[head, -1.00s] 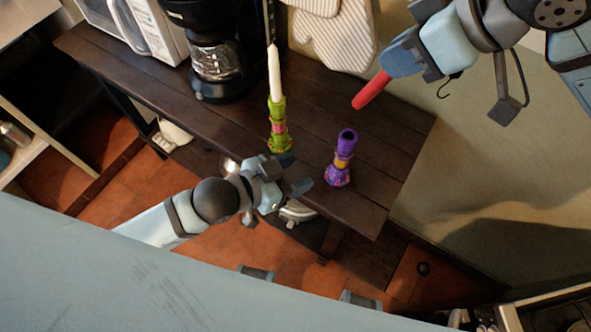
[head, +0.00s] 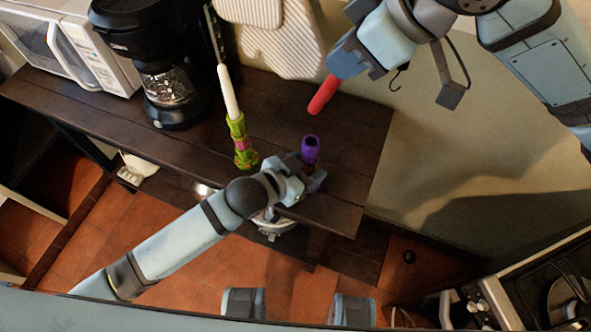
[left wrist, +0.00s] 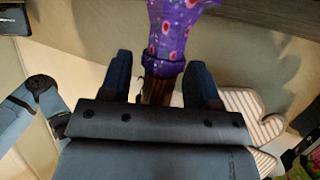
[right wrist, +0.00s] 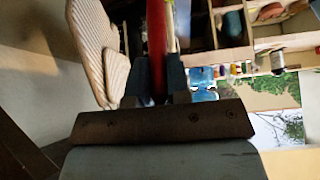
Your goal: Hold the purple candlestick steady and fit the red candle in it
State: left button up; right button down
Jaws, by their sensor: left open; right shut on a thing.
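The purple candlestick (head: 311,149) stands upright on the dark wooden shelf, near its right end. Its lower part is hidden behind my left gripper (head: 309,177) in the head view. In the left wrist view the candlestick (left wrist: 167,62) lies between the two open fingers (left wrist: 162,90), with visible gaps on both sides. My right gripper (head: 338,68) is shut on the red candle (head: 323,95) and holds it above the shelf, tilted, up from the candlestick and slightly right in the picture. The candle also shows in the right wrist view (right wrist: 157,40).
A green candlestick (head: 240,143) with a white candle (head: 227,92) stands left of the purple one. A black coffee maker (head: 165,75) and a white microwave (head: 75,50) stand further left. Striped oven mitts (head: 275,40) hang behind. The shelf's right end is clear.

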pick_arm(q)
jog(key=shift+w+d, duration=0.1)
jog(key=shift+d, duration=0.05)
jog(key=shift+c, duration=0.2)
grip_shut()
pick_arm(e)
jog(key=m+h, duration=0.1)
jog(key=a+m+h, duration=0.1)
jog(key=m, duration=0.1)
jog(key=w+a+m+t+h, duration=0.1)
jog(key=shift+a+f+m, duration=0.25)
jog(key=shift+f+m, duration=0.05)
jog(key=shift+f, duration=0.1)
jog(key=m, duration=0.1)
jog(key=m+h, duration=0.1)
jog(key=a, duration=0.1)
jog(key=shift+w+f+m+h, duration=0.2)
jog(key=shift+w+m+h, duration=0.05)
jog(key=shift+m+h, duration=0.15)
jog(key=shift+w+a+m+g+h, duration=0.2)
jog(key=shift+m+g+h, duration=0.2)
jog(key=shift+m, duration=0.7)
jog(key=shift+s, duration=0.1)
